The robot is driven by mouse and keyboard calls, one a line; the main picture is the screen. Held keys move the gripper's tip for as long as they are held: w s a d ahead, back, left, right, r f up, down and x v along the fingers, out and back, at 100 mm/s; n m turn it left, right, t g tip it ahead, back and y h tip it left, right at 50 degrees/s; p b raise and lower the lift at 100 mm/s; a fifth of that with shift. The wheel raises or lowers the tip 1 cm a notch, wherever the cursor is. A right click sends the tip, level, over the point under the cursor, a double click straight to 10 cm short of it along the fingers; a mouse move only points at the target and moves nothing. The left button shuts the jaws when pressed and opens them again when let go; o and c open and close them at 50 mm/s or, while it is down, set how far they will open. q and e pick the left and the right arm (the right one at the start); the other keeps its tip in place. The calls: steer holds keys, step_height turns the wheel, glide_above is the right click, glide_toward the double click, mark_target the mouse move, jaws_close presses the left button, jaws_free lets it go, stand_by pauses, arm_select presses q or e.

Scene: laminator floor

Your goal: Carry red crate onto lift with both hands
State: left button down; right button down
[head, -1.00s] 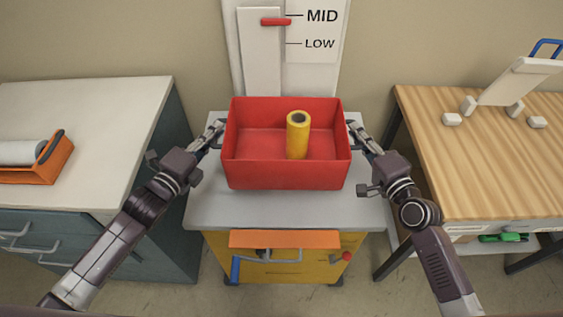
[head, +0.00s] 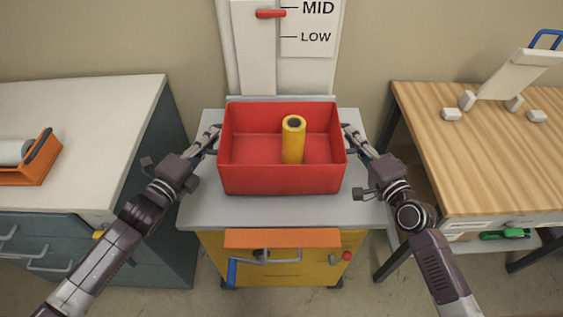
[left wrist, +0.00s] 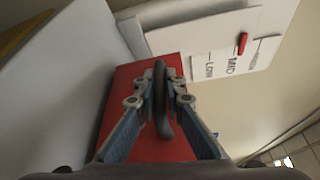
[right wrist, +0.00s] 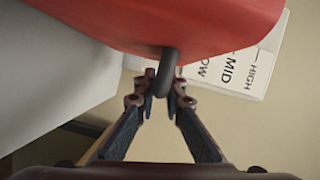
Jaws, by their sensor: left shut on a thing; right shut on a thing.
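The red crate (head: 281,180) is upright over the grey top of the lift (head: 290,212). I cannot tell whether its bottom touches that top. A yellow roll (head: 293,142) stands upright inside it. My left gripper (head: 214,135) is at the crate's left side, shut on a dark handle (left wrist: 161,95), with the red wall behind it in the left wrist view. My right gripper (head: 349,133) is at the right side, shut on the other dark handle (right wrist: 167,70), which shows below the crate's red wall in the right wrist view.
A level board (head: 310,30) marked MID and LOW, with a red pointer (head: 271,14), stands behind. A white-topped cabinet (head: 75,115) with an orange holder (head: 35,160) is at left. A wooden table (head: 470,160) with a white stand (head: 515,75) is at right.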

arm_select(q)
steer(key=shift+w+a+f+b, duration=0.1)
steer(key=shift+f+b, duration=0.35)
steer(key=shift+f, duration=0.1)
arm_select(e)
steer(key=shift+w+d+f, duration=0.1)
steer(key=shift+d+f, duration=0.1)
steer(key=shift+f, duration=0.3)
arm_select(q)
steer(key=c, duration=2.1)
jaws_free()
arm_select(e)
steer(key=c, duration=2.1)
jaws_free()
steer(key=shift+a, duration=0.1)
arm_select(q)
steer(key=shift+o, duration=0.4)
steer(key=shift+r, duration=0.1)
arm_select(e)
steer(key=shift+o, duration=0.4)
arm_select(q)
steer(key=f+v, duration=0.1)
steer(key=v, duration=1.1)
steer(key=shift+r, duration=0.5)
arm_select(e)
steer(key=v, duration=1.2)
